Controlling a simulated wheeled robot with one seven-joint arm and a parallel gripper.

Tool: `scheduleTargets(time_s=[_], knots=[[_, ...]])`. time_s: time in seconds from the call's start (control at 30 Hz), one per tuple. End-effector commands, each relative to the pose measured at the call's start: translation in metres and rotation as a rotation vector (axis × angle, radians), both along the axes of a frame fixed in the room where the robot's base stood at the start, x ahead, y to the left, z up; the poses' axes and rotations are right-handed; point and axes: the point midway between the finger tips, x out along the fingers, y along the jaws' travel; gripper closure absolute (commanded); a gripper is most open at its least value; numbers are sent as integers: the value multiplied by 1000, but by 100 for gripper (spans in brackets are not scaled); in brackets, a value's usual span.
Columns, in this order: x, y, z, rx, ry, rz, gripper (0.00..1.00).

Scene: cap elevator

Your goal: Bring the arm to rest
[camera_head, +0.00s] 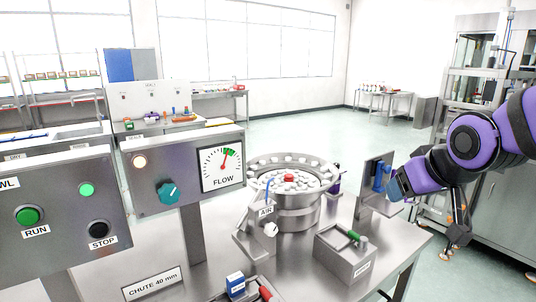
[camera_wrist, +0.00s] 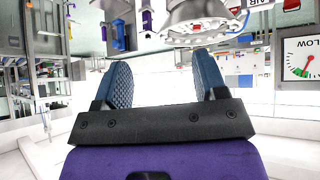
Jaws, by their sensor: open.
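My purple and black arm comes in from the right edge in the head view. My gripper (camera_head: 398,186) is held in the air at the right, beyond the right edge of the steel table (camera_head: 215,262). In the wrist view my gripper (camera_wrist: 162,82) shows two blue ribbed fingers standing apart, with nothing between them. The bowl feeder (camera_head: 290,205) on the table has a red piece at its centre and appears upside down at the top of the wrist view (camera_wrist: 200,20).
A bracket (camera_head: 376,185) with a blue part stands at the table's right, close to my gripper. A control panel (camera_head: 60,212) and a FLOW gauge (camera_head: 222,166) stand at left. A grey box (camera_head: 345,258) sits at the front. Open floor lies behind.

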Motion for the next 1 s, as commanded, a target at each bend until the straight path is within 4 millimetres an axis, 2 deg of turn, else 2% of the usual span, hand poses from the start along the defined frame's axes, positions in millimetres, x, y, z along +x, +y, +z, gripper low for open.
scheduleTargets(time_s=[0.1, 0.3, 0.4, 0.5, 0.67, 1.0], knots=[[-38, -14, 17, 9, 63, -50, 35], [-102, -29, 33, 30, 182, -119, 35], [-127, -32, 36, 39, 228, -141, 35], [-144, -34, 39, 46, 259, -156, 35], [-154, -35, 39, 50, 279, -163, 35], [-153, -35, 39, 50, 281, -163, 35]])
